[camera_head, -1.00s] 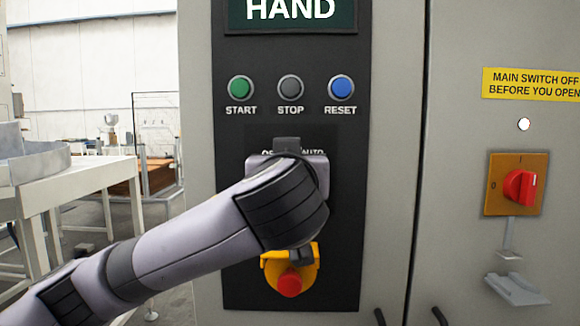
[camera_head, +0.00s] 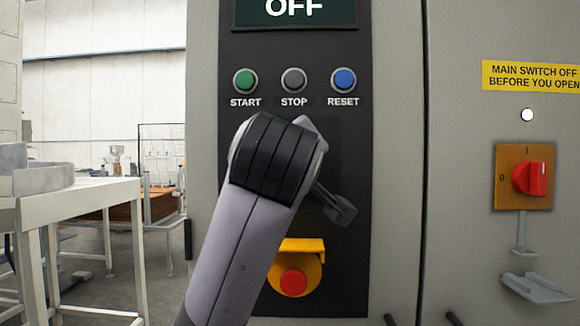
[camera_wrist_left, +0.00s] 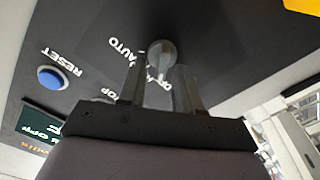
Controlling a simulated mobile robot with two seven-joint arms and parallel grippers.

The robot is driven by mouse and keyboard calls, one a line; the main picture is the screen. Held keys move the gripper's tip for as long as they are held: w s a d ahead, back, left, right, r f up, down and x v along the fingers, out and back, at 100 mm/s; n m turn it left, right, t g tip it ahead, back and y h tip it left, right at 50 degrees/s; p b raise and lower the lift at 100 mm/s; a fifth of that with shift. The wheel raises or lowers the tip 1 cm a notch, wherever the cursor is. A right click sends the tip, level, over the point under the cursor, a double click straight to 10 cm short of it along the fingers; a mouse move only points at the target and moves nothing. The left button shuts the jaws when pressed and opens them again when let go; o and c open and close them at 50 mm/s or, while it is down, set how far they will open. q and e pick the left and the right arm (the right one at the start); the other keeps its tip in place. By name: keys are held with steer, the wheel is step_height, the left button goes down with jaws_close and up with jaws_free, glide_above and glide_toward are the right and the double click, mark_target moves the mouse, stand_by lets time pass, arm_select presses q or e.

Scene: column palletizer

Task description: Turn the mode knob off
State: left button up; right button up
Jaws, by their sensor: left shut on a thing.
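The mode knob (camera_wrist_left: 160,50) is a grey round knob on the dark control panel, seen upside down in the left wrist view. My left gripper (camera_wrist_left: 164,68) has its two fingers on either side of the knob and is shut on it. The letters around the knob are partly covered, but AUTO is readable. The display (camera_head: 294,10) at the top of the panel reads OFF. My right gripper is in neither view.
START (camera_head: 245,81), STOP (camera_head: 293,80) and RESET (camera_head: 343,80) buttons sit above my wrist. A red emergency button (camera_head: 294,282) on a yellow housing is below. A red main switch (camera_head: 530,179) is on the right door. A white table (camera_head: 85,205) stands left.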

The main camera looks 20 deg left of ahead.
arm_select(q)
steer(key=shift+a+f+n, duration=0.1)
steer(key=shift+f+n, duration=0.1)
steer(key=shift+n, duration=0.9)
steer(key=o, duration=1)
steer(key=b+v, duration=0.1)
steer(key=v, duration=0.6)
steer(key=shift+s+r, duration=0.1)
